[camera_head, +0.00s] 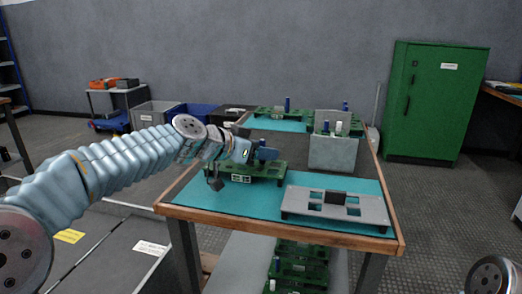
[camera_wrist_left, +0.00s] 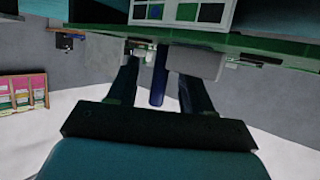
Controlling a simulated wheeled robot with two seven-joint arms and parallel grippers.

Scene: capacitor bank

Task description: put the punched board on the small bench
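A grey plate with square cut-outs (camera_head: 368,207) stands on short feet on the teal mat. A dark block sits at its middle. I cannot tell whether it is the punched board or the small bench. Behind it to the left is a green board (camera_head: 262,172) with a white windowed part on its front; the board also shows in the left wrist view (camera_wrist_left: 262,43). My left gripper (camera_head: 257,153) is over this board, its fingers apart (camera_wrist_left: 158,88). A blue cylinder (camera_wrist_left: 159,78) shows between them; contact is unclear. My right gripper is out of view.
The table has a wooden edge (camera_head: 290,234). A grey box (camera_head: 333,152) stands behind the plate, with more green boards (camera_head: 272,113) at the far side. Several green boards (camera_head: 300,268) lie below. A green cabinet (camera_head: 435,105) stands at the back right.

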